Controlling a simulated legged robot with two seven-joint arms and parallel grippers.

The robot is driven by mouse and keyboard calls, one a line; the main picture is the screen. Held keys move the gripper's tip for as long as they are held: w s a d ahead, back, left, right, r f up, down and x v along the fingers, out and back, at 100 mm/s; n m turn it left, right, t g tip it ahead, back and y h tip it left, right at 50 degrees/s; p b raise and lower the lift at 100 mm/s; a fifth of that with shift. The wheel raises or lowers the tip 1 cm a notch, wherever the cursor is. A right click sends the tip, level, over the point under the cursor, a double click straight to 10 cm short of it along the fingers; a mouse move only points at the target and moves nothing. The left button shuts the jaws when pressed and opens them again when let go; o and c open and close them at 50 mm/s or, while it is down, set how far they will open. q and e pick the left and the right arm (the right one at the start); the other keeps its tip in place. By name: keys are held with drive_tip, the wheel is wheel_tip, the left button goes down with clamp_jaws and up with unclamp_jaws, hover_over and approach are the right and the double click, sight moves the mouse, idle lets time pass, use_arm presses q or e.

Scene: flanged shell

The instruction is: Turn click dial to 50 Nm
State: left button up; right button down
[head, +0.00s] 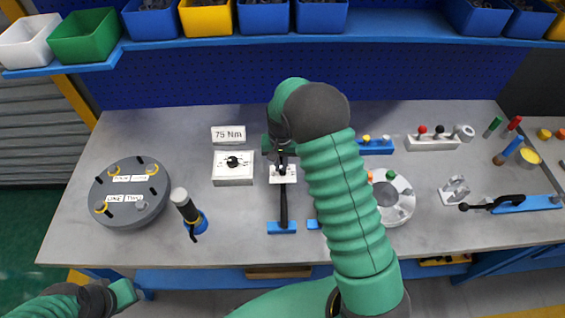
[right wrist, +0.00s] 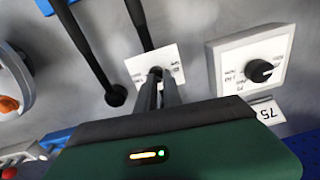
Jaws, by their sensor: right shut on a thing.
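A small white plate (head: 283,175) with printed marks lies on the bench; it also shows in the right wrist view (right wrist: 172,55). My right gripper (head: 280,158) reaches down to it, and its fingers (right wrist: 160,76) are shut on a small dark dial at the plate's middle. The fingers hide most of the dial, and I cannot read its setting. Left of it in the head view is a white box with a black knob (head: 232,161), standing free of the gripper. Behind that box is a card reading 75 Nm (head: 228,134). My left gripper (head: 122,293) is low at the left, off the bench; its jaws are unclear.
A black-handled tool (head: 284,205) lies in front of the plate on a blue rest. A grey round flange (head: 130,212) and a blue-based upright tool (head: 190,215) stand left. A pale ring (head: 402,203) lies right of my right arm. Bins line the shelf above.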

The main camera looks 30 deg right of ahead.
use_arm(q)
drive_tip(key=shift+a+r+p, duration=0.1)
drive_tip(key=shift+r+p, duration=0.15)
drive_tip(key=shift+p, duration=0.05)
use_arm(e)
drive_tip(key=shift+s+a+f+m, duration=0.65)
drive_tip(key=shift+a+f+m, duration=0.15)
drive_tip(key=shift+f, duration=0.05)
drive_tip(key=c, duration=1.5)
unclamp_jaws()
drive_tip(key=shift+c, duration=0.2)
drive_tip(key=shift+o, duration=1.1)
drive_tip(key=shift+r, duration=0.2)
drive_tip(key=shift+o, duration=0.6)
drive_tip(key=r, duration=0.1)
drive_tip(key=w+r, duration=0.1)
drive_tip(key=r, duration=0.3)
drive_tip(key=shift+w+d, duration=0.15)
drive_tip(key=shift+w, duration=0.15)
use_arm(q)
drive_tip(key=shift+w+f+b, duration=0.3)
drive_tip(key=shift+w+f, duration=0.25)
drive_tip(key=shift+w, duration=0.05)
use_arm(e)
wheel_tip(320, 180, up, 13)
hover_over(282, 173)
drive_tip(key=shift+w, duration=0.25)
